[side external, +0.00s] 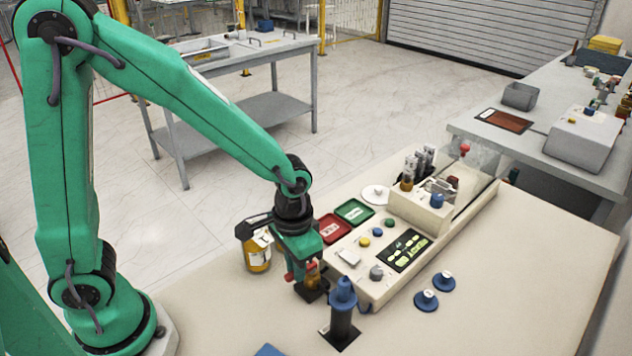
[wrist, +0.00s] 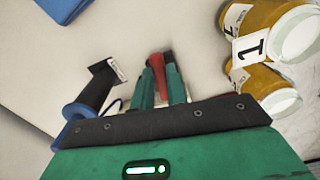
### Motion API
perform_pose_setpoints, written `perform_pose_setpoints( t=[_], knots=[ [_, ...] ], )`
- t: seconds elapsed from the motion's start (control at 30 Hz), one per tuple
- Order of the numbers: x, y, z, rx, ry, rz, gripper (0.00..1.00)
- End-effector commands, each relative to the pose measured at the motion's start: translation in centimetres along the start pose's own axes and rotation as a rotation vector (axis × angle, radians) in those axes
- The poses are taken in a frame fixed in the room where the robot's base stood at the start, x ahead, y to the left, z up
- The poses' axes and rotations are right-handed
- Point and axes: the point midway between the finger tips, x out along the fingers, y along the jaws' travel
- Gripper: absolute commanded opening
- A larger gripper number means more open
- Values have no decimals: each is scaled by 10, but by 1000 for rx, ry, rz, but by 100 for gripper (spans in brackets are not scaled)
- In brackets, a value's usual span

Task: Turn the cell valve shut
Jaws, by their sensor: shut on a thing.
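The valve is a small brass-coloured body (side external: 314,281) on a dark square base, just in front of the beige console. Its red handle (side external: 311,267) shows beside my fingers and also in the wrist view (wrist: 157,64). My gripper (side external: 301,272) points down at the valve. In the wrist view my gripper (wrist: 160,86) has its two green fingers close together, shut on the red handle, which sticks out between them. My fingers hide much of the valve body, and I cannot tell the valve's exact turn angle.
A dark cylinder with a blue top (side external: 342,308) stands close right of the valve. An amber labelled jar (side external: 258,254) stands close left; two jars show in the wrist view (wrist: 262,34). The console (side external: 377,291) lies behind.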

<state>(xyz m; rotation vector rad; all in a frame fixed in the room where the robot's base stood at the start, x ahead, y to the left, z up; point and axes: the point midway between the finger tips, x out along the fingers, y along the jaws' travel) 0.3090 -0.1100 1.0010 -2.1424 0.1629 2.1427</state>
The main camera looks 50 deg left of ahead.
Motion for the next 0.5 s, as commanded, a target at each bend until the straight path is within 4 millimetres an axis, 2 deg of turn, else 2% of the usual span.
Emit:
perform_pose_setpoints(
  t=[0.2,0.5],
  knots=[
    [-1,5,-1,-113,2,0,0],
    [-2,6,-1,-167,2,1,0]
  ],
)
